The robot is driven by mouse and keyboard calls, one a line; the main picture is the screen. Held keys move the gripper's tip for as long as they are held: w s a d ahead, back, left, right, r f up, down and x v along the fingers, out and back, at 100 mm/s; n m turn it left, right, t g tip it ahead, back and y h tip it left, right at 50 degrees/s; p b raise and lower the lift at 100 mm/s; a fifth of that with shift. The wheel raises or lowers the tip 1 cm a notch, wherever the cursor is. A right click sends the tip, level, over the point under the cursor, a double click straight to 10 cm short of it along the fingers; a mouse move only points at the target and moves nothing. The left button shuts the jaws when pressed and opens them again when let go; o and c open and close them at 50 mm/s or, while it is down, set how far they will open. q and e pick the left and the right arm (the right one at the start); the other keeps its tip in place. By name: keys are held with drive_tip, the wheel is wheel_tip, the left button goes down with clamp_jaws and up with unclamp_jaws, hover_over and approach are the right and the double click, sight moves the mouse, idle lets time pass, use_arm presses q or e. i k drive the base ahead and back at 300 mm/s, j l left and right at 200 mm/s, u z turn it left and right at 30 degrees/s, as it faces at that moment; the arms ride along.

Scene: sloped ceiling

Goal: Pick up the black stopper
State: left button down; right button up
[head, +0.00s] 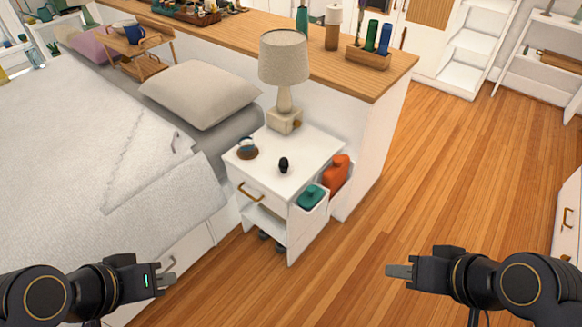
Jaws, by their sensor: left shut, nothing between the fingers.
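The black stopper (283,165) stands upright on the white nightstand top (300,182), near its middle. My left gripper (170,280) is at the lower left, in front of the bed's side, well short of the nightstand. It is shut and empty. My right gripper (392,271) is at the lower right over the wooden floor, apart from the nightstand. Its fingers appear together from this angle, but whether they are open or shut is unclear.
A lamp (284,70) stands at the nightstand's back, and a small round item on a brown base (247,150) is left of the stopper. Teal (311,196) and orange (336,174) bottles sit in side holders. The bed (90,150) is left; floor (450,180) is clear right.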

sight(283, 166)
drive_tip(key=i+z, duration=0.4)
drive_tip(key=i+j+z, duration=0.15)
drive_tip(key=i+z, duration=0.25)
drive_tip(key=i+j+z, duration=0.25)
drive_tip(key=z, duration=0.15)
drive_tip(key=i, duration=0.1)
